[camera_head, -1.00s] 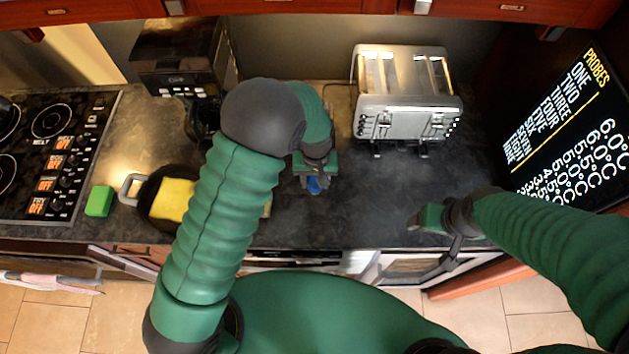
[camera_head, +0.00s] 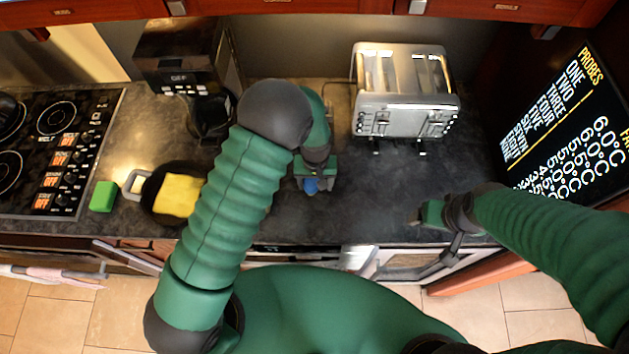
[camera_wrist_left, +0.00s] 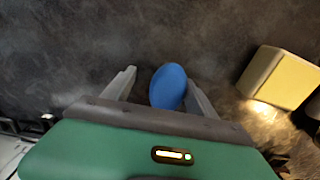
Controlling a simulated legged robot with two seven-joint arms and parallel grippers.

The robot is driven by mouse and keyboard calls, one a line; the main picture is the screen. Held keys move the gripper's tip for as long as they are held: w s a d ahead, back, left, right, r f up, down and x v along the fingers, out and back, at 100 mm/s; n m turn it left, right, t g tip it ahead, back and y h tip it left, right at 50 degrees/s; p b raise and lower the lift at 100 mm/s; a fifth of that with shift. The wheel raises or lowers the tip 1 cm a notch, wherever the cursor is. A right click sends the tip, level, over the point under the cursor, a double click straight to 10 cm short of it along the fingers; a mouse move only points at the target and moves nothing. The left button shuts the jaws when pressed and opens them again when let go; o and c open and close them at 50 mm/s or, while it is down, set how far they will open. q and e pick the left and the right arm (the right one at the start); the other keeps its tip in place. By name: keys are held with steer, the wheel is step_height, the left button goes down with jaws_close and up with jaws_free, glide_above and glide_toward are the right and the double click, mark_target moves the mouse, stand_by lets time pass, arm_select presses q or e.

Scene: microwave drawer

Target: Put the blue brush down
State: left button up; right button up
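The blue brush (camera_head: 311,186) shows as a small blue patch below my left gripper (camera_head: 315,177), over the dark counter. In the left wrist view, its rounded blue end (camera_wrist_left: 168,86) lies between the two fingers of my left gripper (camera_wrist_left: 160,88). The fingers stand apart. A gap shows between the brush and the left finger, and the brush is close to the right finger. I cannot tell whether it touches that finger or rests on the counter. The rest of the brush is hidden. My right gripper (camera_head: 425,214) is over the counter's front right, its fingers unclear.
A toaster (camera_head: 405,100) stands behind, right of my left gripper. A coffee machine (camera_head: 185,60) is back left. A dark pan (camera_head: 158,207) with a yellow item (camera_head: 179,195) and a green block (camera_head: 103,196) are left.

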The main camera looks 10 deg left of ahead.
mark_target(311, 181)
arm_select(q)
steer(key=r, duration=0.2)
steer(key=a+r+b, duration=0.1)
steer(key=r, duration=0.1)
steer(key=a+r+b, duration=0.1)
steer(key=r, duration=0.2)
steer(key=shift+w+r, duration=0.1)
steer(key=shift+w, duration=0.05)
steer(key=s+a+r+m+t, duration=0.1)
steer(key=s+a+r+t, duration=0.1)
steer(key=s+a+r, duration=0.55)
steer(key=s+a+r+m, duration=0.1)
steer(key=s+a+r, duration=0.15)
steer(key=s, duration=0.35)
step_height(311, 181, down, 8)
steer(key=b, duration=0.7)
steer(key=shift+w+t, duration=0.25)
steer(key=shift+t, duration=0.05)
arm_select(e)
step_height(311, 181, down, 9)
steer(key=a, duration=0.2)
